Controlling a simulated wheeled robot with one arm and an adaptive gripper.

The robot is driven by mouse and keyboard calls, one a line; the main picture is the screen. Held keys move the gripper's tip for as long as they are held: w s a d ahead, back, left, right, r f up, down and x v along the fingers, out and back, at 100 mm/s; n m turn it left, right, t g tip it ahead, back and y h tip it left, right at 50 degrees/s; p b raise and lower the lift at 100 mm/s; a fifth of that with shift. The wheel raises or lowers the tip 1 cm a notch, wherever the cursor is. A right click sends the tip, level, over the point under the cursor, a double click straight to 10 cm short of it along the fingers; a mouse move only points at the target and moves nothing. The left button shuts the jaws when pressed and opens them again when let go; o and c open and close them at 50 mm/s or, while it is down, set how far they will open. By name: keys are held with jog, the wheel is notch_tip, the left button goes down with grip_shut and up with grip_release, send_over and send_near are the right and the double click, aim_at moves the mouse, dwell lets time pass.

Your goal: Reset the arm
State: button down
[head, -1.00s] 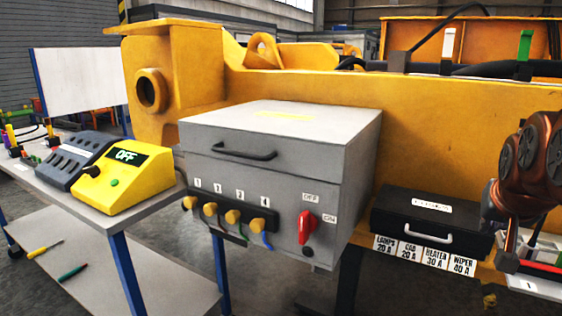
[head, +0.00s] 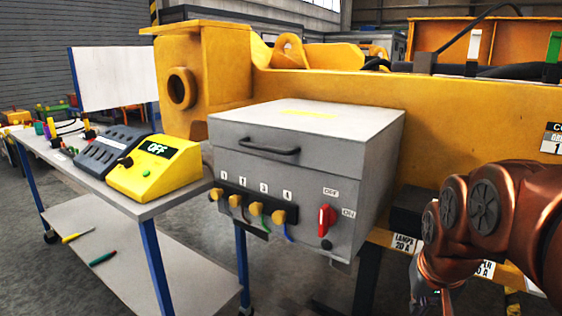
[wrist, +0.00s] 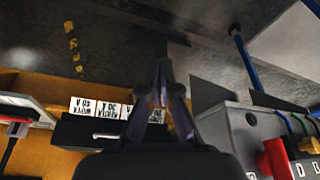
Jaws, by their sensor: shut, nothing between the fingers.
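My arm reaches in from the right edge of the head view, bent downward in front of the black case (head: 405,219), which it mostly hides. My gripper (wrist: 161,68) shows in the wrist view with its fingers together and nothing between them. It points at the dark floor, apart from any object. In the head view the fingers cannot be made out clearly at the bottom edge.
A grey switch box (head: 300,165) with a red lever (head: 325,220) stands left of my arm. A yellow OFF device (head: 154,168) sits on a trolley (head: 160,208) at left. A yellow casting (head: 470,115) stands behind. Fuse labels show in the wrist view (wrist: 98,108).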

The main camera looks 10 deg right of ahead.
jog(key=s+a+f+n+g+y, duration=0.2)
jog(key=s+a+f+n+g, duration=0.35)
jog(key=s+a+f, duration=0.7)
notch_tip(320, 180, up, 22)
jog(key=a+p, duration=0.2)
jog(key=p, duration=1.7)
jog(key=shift+s+a+f+m, duration=0.15)
jog(key=shift+s+a+m, duration=0.1)
jog(key=shift+s+m, duration=0.1)
jog(key=shift+t, duration=0.25)
